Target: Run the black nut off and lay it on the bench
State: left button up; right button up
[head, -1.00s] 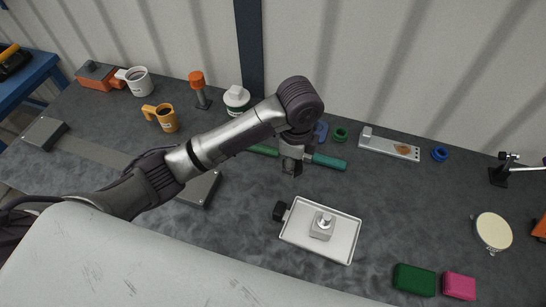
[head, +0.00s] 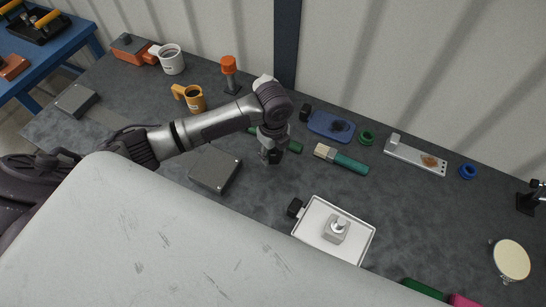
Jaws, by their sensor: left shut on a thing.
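My left gripper (head: 270,156) hangs above the middle of the bench, left of the white tray. It is shut on a small dark thing that looks like the black nut (head: 275,157), mostly hidden by the fingers. A grey block with a pale upright stud (head: 338,228) stands in the white tray (head: 308,216), and no black nut shows on that stud. The grey bench top (head: 260,187) lies bare below the gripper. My right gripper is not in view.
A grey flat block (head: 215,170) is left of the gripper. A blue tray (head: 331,126), green ring (head: 366,138) and metal plate (head: 415,156) lie farther back. A black knob (head: 295,208) touches the white tray's corner.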

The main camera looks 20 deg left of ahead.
aim_at(273, 160)
pick_arm(q)
jog(key=shift+a+f, duration=0.1)
jog(key=shift+f, duration=1.95)
jog(key=o, duration=1.3)
jog(key=shift+f, duration=0.15)
notch_tip(273, 160, up, 12)
jog(key=shift+r, duration=0.2)
jog(key=shift+s, duration=0.1)
